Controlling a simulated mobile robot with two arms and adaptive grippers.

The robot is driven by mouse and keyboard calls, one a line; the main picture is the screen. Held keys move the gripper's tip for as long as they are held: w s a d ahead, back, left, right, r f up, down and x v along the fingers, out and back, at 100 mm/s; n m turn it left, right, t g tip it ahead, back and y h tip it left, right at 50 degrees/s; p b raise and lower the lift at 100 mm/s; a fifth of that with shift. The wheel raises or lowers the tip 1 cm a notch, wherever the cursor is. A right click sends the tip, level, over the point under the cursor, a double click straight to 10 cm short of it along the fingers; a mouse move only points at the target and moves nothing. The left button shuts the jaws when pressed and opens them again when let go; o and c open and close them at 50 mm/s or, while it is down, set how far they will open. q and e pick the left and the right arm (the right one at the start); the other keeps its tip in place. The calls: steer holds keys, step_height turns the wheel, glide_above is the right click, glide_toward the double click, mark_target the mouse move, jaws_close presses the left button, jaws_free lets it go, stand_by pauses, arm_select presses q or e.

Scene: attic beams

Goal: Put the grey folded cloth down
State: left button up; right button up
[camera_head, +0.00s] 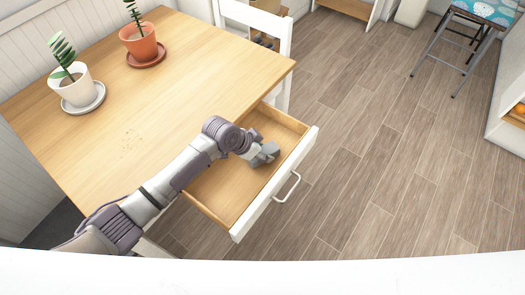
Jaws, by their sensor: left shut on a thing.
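My left gripper (264,155) reaches from the lower left over the open drawer (222,192) of the wooden table. It is shut on a small grey thing, which I take to be the grey folded cloth (268,150). The cloth is small in view and partly hidden by the gripper. It is over the inside of the drawer, close to its front panel. I cannot tell whether it touches the drawer bottom. The rest of the visible drawer bottom is bare. My right gripper is not in view.
The wooden table (150,110) bears a white pot (77,90) and a terracotta pot (140,48), both with plants on saucers. A white chair (255,18) stands behind it. The drawer front has a white handle (289,188).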

arm_select(q)
steer(key=shift+f, duration=0.1)
steer(key=o, duration=1)
steer(key=shift+r, duration=0.25)
steer(key=p+v, duration=0.1)
steer(key=v, duration=1)
steer(key=shift+s+a+r, duration=0.2)
steer(key=shift+a+r, duration=0.05)
